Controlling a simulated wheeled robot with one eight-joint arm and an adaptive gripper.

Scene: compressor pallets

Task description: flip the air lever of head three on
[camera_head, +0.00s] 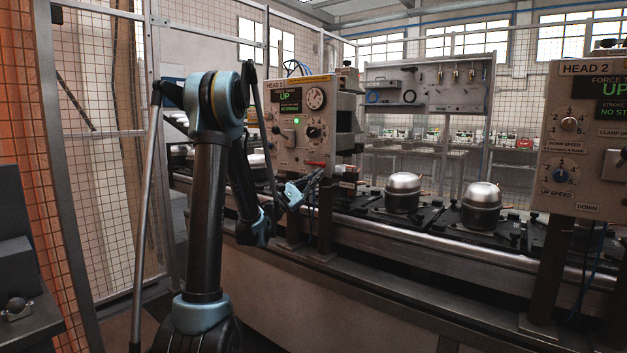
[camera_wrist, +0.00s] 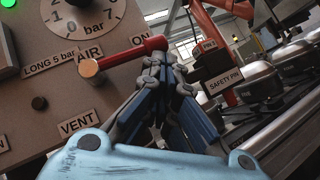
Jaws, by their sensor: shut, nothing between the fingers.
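The head three panel (camera_head: 300,125) stands left of centre in the head view. Its red air lever (camera_wrist: 130,57) shows in the wrist view, running from a copper-coloured round cap at left toward the upper right, just below the ON label (camera_wrist: 140,38). The VENT label (camera_wrist: 77,122) is lower down. The lever also shows small in the head view (camera_head: 316,164). My gripper (camera_wrist: 166,72) is shut and empty, its fingertips just under the lever's outer end; I cannot tell whether they touch. In the head view my gripper (camera_head: 312,180) is below the panel's lower right.
A pressure gauge (camera_wrist: 85,12) sits above the lever. A safety pin tag (camera_wrist: 224,82) hangs right of the fingers. Silver compressors (camera_head: 403,192) stand on the conveyor to the right. The head two panel (camera_head: 590,140) is at far right. Wire mesh fencing is at left.

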